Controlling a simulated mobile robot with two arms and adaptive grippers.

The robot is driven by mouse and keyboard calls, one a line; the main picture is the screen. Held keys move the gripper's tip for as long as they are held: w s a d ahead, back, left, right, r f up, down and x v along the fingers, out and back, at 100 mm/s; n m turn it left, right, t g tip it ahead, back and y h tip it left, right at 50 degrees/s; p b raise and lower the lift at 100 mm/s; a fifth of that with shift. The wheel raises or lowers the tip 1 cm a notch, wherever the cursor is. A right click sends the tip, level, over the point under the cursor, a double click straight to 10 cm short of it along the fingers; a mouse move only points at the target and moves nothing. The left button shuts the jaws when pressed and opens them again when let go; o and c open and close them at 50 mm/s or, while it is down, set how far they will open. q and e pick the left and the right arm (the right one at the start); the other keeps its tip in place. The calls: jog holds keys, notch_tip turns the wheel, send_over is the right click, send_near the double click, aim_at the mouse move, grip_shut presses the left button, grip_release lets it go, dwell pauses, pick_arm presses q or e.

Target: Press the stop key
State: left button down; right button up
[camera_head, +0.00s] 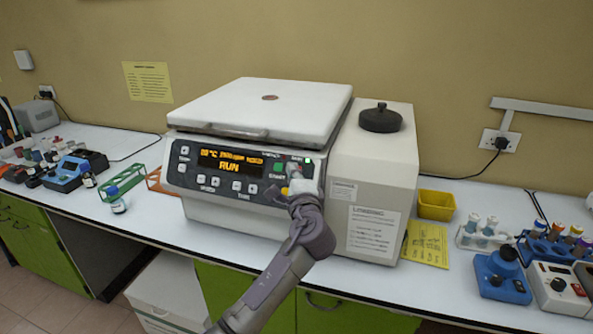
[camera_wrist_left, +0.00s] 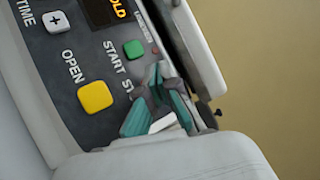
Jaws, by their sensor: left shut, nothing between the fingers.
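The centrifuge (camera_head: 270,105) stands on the bench with its lid down. My left gripper (camera_head: 295,178) is shut and empty, at the right end of the control panel. In the left wrist view, the gripper (camera_wrist_left: 158,90) covers the spot beside the partly visible "ST" label, so the stop key is hidden. I cannot tell whether the fingertips touch it. The green start key (camera_wrist_left: 133,49) and yellow open key (camera_wrist_left: 95,97) are uncovered beside the fingers. The start key also shows in the head view (camera_head: 279,168). My right gripper is not in view.
A black round knob (camera_head: 380,118) sits on top of the housing at the right. A yellow tray (camera_head: 436,204) and tube racks stand further right. A green rack (camera_head: 124,179) and small bottle (camera_head: 117,201) stand left. The front bench strip is mostly clear.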

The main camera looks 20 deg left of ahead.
pick_arm(q)
jog(key=shift+w+f, duration=0.1)
jog(key=shift+f, duration=0.05)
dwell(0.5)
jog(key=shift+w+f+b, duration=0.1)
jog(key=shift+w+b, duration=0.15)
jog(key=shift+b, duration=0.1)
jog(key=shift+w+f+b, duration=0.25)
jog(key=shift+w+b, duration=0.05)
jog(key=shift+b, duration=0.1)
dwell(0.5)
jog(key=shift+r, duration=0.1)
jog(key=shift+s+r+p, duration=0.35)
jog(key=shift+s+p, duration=0.15)
jog(key=shift+p, duration=0.25)
jog(key=shift+s, duration=0.2)
jog(key=shift+r, duration=0.1)
